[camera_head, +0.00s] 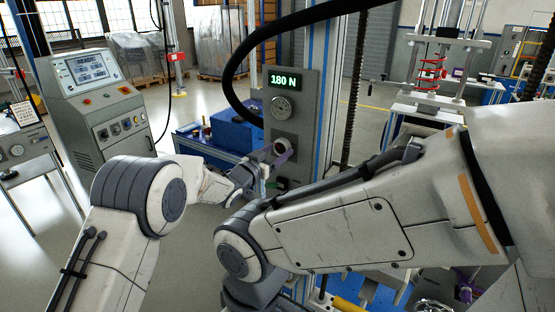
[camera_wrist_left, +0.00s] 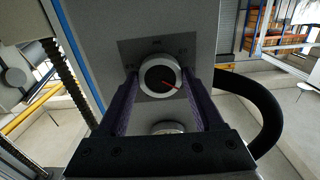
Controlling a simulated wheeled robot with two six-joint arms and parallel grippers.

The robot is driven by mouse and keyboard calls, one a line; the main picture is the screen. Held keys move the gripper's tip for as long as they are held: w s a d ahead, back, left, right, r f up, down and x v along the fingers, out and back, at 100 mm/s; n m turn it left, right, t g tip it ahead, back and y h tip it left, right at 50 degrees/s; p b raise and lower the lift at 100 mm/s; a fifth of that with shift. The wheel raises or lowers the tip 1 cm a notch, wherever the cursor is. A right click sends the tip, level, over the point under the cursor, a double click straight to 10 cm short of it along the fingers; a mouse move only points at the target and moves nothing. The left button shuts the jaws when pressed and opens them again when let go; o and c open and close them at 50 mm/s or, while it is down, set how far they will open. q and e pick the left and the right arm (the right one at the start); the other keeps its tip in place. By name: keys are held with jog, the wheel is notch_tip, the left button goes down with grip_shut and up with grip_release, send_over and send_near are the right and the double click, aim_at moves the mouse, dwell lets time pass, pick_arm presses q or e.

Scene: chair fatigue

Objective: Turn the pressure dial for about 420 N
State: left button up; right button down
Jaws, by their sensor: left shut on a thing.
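The pressure dial (camera_head: 281,146) is a round pale knob on the grey panel (camera_head: 303,125) of an upright column. In the left wrist view the dial (camera_wrist_left: 158,73) has a red pointer slanting to the lower right, with small blurred marks around it. My left gripper (camera_head: 274,158) has its purple fingers on either side of the dial and is shut on it; the fingers (camera_wrist_left: 161,82) frame it in the wrist view. The green display (camera_head: 284,80) reads 180 N. My right arm crosses the foreground, its gripper out of sight.
A black hose (camera_head: 237,75) loops left of the panel. A control console (camera_head: 98,105) stands at left, and a test rig with a red spring (camera_head: 432,72) at right. My right arm hides the column's lower part.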

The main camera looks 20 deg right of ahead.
pick_arm(q)
jog(key=m+b, duration=0.8)
jog(key=b, duration=0.1)
jog(key=shift+f, duration=0.2)
jog(key=shift+r+m+b, duration=0.2)
jog(key=shift+m+b, duration=1.55)
jog(key=shift+m, duration=0.65)
jog(key=o, duration=1.4)
jog(key=shift+a, duration=0.1)
jog(key=b+v, duration=0.2)
jog(key=v, duration=0.8)
jog(key=shift+s+a, duration=0.15)
